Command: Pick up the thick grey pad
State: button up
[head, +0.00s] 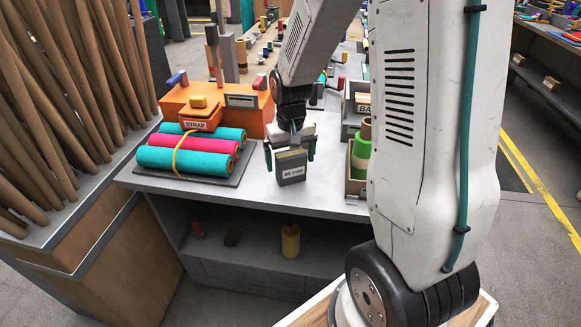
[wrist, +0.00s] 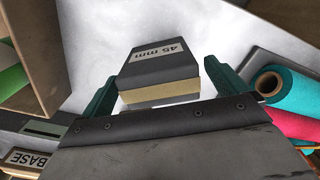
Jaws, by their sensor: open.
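The thick grey pad (head: 291,168) is a dark grey block with a white "45 mm" label and a tan layer along one edge. It stands on the grey bench top near the front edge. It also shows in the wrist view (wrist: 160,66). My gripper (head: 290,155) is above the pad with its green fingers apart, one on each side of it. In the wrist view my gripper (wrist: 160,74) is open, and gaps show between the pad and both fingers. The pad's underside is hidden.
Teal and red felt rolls (head: 188,153) lie on a dark mat left of the pad. An orange box (head: 235,118) labelled STRAP stands behind them. A bin (head: 356,187) with green and brown rolls is close on the right. Bare bench (head: 250,190) lies in front.

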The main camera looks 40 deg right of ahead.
jog(key=shift+f, duration=0.85)
jog(key=c, duration=1.3)
notch_tip(320, 180, up, 10)
jog(key=shift+r, duration=0.1)
